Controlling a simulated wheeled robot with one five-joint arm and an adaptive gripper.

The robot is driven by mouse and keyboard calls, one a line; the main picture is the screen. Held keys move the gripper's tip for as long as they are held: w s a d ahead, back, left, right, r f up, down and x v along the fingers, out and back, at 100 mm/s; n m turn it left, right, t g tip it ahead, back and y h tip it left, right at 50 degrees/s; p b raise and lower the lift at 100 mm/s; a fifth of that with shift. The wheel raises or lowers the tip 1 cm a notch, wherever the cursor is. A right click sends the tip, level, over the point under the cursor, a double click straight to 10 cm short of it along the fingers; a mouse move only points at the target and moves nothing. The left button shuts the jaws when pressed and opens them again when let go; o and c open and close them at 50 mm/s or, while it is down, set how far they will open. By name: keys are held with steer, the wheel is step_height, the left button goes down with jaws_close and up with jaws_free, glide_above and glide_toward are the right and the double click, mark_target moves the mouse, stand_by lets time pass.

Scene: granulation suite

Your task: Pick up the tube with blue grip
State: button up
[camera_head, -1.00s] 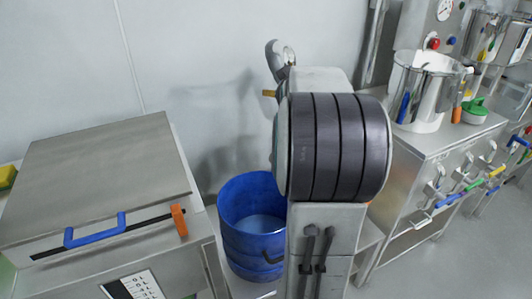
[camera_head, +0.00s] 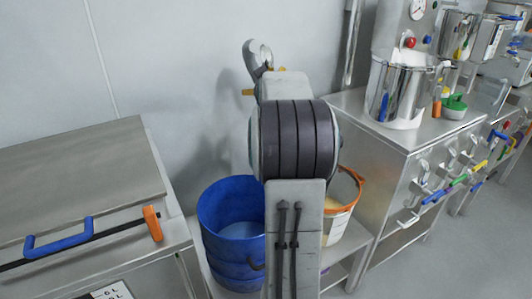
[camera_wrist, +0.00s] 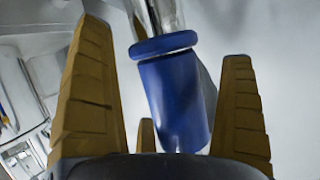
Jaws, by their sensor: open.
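The tube with blue grip (camera_wrist: 178,100) shows in the wrist view, slightly tilted. Its shiny, clear or metallic shaft (camera_wrist: 158,18) runs up out of the picture above a blue collar. My gripper (camera_wrist: 167,42) is open, with its yellow-brown fingers on both sides of the blue grip. A gap shows on each side at the upper fingers; contact lower down cannot be told. The grip's lower end is close to the dark palm edge. In the head view my arm stands in the middle, and I cannot clearly make out my gripper or this tube there.
A blue bucket (camera_head: 226,205) and an orange-rimmed bucket (camera_head: 340,222) stand beside my arm. A steel cabinet with a blue handle (camera_head: 58,238) is at left. At right, a steel bench (camera_head: 372,150) carries a pot (camera_head: 400,85); coloured-handled fittings (camera_head: 433,195) project from its front.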

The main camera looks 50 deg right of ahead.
steer(key=c, duration=1.4)
steer(key=shift+r, duration=0.1)
